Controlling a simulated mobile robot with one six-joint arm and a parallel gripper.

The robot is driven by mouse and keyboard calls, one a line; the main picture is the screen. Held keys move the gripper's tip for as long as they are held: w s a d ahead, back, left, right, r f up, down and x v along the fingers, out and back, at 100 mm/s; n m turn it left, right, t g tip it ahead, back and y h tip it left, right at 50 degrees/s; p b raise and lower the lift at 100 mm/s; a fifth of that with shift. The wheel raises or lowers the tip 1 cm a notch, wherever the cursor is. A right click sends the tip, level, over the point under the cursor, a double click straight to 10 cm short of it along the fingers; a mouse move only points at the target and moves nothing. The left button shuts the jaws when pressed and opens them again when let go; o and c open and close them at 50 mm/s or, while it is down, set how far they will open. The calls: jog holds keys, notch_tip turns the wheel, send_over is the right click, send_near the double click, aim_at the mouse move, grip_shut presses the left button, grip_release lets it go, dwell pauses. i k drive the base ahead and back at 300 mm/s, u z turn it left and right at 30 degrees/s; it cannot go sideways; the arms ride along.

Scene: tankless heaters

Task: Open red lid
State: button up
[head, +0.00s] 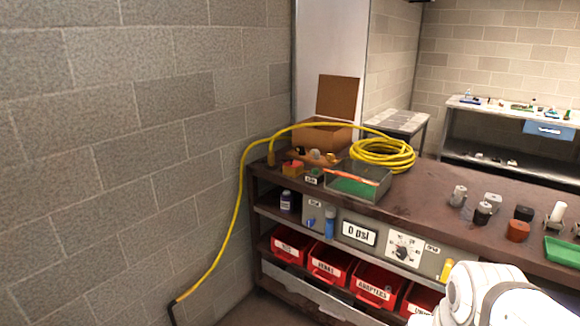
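No part is clearly a red lid in the head view. A small red and yellow object (292,168) sits at the bench's left end, too small to tell whether it has a lid. A red-brown cylinder (517,231) stands on the bench top at the right. Several red bins (330,264) with white labels line the lower shelf. The rightmost bin is partly hidden by my white arm. Only part of my arm shows at the bottom right; my gripper is not in view.
The dark workbench (420,205) holds a coiled yellow hose (382,153), a grey tray (357,181), an open cardboard box (325,134) and several small cylinders. A block wall (130,130) bounds the left. A second bench (510,117) stands behind.

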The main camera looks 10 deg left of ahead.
aim_at(292, 163)
jog(key=u, duration=1)
jog(key=i, duration=1.9)
jog(key=z, duration=0.65)
